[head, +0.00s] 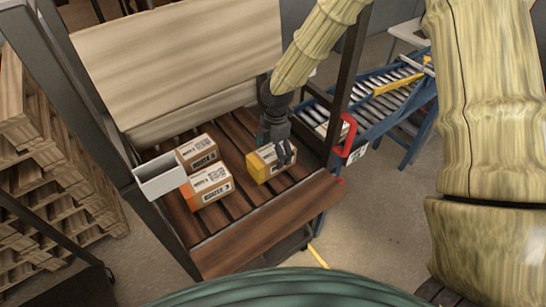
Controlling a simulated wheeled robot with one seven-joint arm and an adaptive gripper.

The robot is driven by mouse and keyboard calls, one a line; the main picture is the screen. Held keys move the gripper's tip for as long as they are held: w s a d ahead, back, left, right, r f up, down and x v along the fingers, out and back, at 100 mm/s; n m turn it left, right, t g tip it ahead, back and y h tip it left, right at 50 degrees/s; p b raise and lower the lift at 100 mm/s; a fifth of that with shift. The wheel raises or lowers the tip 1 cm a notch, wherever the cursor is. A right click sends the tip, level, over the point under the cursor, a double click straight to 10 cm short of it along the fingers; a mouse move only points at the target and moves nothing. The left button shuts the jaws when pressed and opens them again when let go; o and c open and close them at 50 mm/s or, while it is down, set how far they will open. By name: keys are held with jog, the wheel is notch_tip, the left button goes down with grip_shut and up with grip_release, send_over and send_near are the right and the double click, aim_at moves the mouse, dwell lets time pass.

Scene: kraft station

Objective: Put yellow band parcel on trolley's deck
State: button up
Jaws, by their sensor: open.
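A parcel with a yellow end (258,171) lies on a reddish-brown slatted wooden surface (250,224), near its right side. My gripper (275,154) is pointing down right at this parcel, with its fingers over the parcel's upper part. The jaws are open; contact with the parcel cannot be told, and the fingers hide part of it. I cannot tell for sure which surface is the trolley's deck. A dark flat piece (62,291) shows at the lower left, partly cut off.
An orange-ended parcel (208,188) and a brown parcel (198,152) sit left of the yellow one. A pale open bin (160,178) is at the left edge. Dark posts frame the surface. Wooden pallets (60,180) stand left; a blue roller conveyor (385,105) stands right.

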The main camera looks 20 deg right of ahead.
jog(key=r, duration=0.8)
jog(key=shift+w+d+r, duration=0.1)
jog(key=shift+d+r, duration=0.15)
